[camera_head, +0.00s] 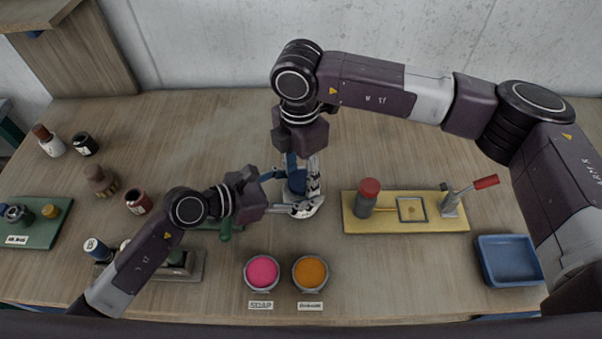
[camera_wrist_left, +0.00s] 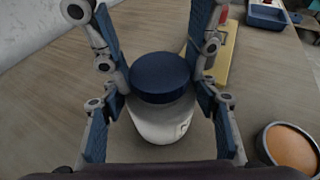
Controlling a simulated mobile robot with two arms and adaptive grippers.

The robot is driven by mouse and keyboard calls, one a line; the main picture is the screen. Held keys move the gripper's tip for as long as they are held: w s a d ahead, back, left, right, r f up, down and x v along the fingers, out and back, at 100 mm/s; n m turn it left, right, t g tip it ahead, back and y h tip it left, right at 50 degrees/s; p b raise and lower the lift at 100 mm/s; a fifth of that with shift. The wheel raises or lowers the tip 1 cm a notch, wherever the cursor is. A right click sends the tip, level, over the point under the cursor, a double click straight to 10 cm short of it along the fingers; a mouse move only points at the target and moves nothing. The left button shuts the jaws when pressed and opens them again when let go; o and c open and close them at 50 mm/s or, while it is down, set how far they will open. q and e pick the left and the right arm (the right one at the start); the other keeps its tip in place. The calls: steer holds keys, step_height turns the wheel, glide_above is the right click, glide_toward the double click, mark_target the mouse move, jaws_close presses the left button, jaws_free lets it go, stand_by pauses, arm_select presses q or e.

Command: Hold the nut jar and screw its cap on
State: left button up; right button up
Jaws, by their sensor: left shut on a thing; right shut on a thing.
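The nut jar (camera_wrist_left: 160,125) is a white, rounded body standing upright on the table in the left wrist view. Its dark blue round cap (camera_wrist_left: 160,77) sits over the jar's top; how tightly it sits cannot be told. My left gripper (camera_head: 292,208) comes in low from the left and is shut on the jar body from both sides. My right gripper (camera_head: 299,181) points down from above, with its blue-padded fingers shut on the cap. In the head view the fingers hide most of the jar and cap.
A yellow board (camera_head: 405,226) with a red-topped cylinder and lever stands to the right, with a blue tray (camera_head: 507,264) beyond it. Pink (camera_head: 262,273) and orange (camera_head: 310,273) bowls stand in front. Several small bottles and a green board (camera_head: 35,232) are at left. The table's back is clear.

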steer(key=shift+d+f, duration=0.15)
steer(key=shift+f, duration=0.7)
stand_by(0.8)
steer(key=shift+r, duration=0.35)
steer(key=shift+w+a+r, duration=0.2)
steer(key=shift+a+r, duration=0.1)
stand_by(0.6)
steer(key=shift+s+r, duration=0.1)
stand_by(0.3)
steer(key=shift+s+f, duration=0.1)
steer(key=shift+f, duration=0.35)
stand_by(0.6)
steer(key=o, duration=0.7)
